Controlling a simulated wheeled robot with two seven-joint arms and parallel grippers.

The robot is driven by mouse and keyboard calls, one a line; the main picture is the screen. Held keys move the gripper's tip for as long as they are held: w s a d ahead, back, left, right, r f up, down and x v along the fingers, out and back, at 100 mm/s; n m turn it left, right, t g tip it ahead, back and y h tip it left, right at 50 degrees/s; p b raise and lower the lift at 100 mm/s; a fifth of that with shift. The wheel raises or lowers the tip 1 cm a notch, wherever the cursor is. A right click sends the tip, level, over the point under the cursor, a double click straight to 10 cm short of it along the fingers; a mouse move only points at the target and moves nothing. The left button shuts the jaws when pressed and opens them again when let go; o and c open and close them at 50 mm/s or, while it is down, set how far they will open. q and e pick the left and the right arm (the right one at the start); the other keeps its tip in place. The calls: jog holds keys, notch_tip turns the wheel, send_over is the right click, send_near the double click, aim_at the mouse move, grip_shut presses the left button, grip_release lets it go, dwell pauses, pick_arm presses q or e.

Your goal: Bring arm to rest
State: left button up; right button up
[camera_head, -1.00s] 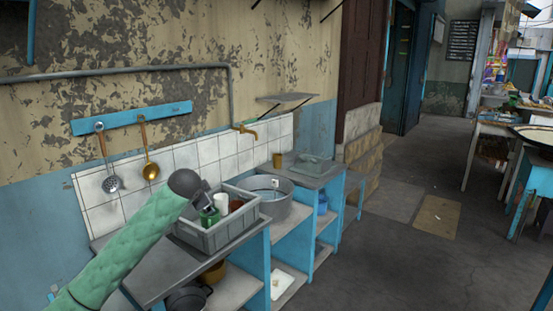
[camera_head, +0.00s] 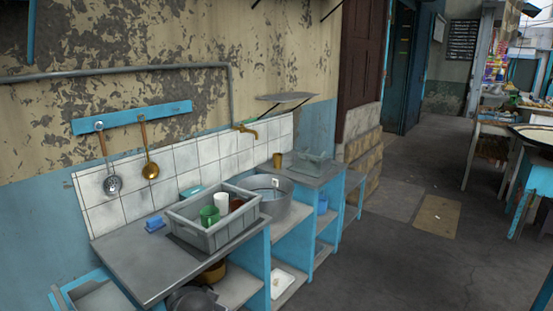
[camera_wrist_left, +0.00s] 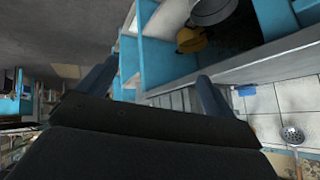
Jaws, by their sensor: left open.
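My left arm is out of the head view. In the left wrist view my left gripper (camera_wrist_left: 154,86) has its two dark fingers spread wide apart with nothing between them. That view is turned over, with the blue shelving beyond the fingers and the white tiled wall at the lower right. My right gripper shows in neither view.
A grey crate (camera_head: 212,241) holding a green cup (camera_head: 209,215) and a white cup (camera_head: 221,202) stands on the grey counter (camera_head: 150,270). A metal basin (camera_head: 278,208) is beside it. A skimmer (camera_head: 112,184) and a golden ladle (camera_head: 151,170) hang on the wall. Open floor lies to the right.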

pick_arm(q)
jog(key=s+d+f+g, duration=0.1)
jog(key=s+f+g, duration=0.1)
jog(key=s+f, duration=0.7)
jog(key=s+d+f+n+g, duration=0.1)
jog(key=s+f+g, duration=0.2)
jog(key=s+f, duration=0.7)
jog(key=s+d+f+n+g+h, duration=0.1)
jog(key=s+f, duration=0.8)
jog(key=s, duration=1.2)
jog(key=shift+d+f+g, duration=0.2)
jog(key=shift+d+g, duration=0.05)
jog(key=shift+g, duration=0.45)
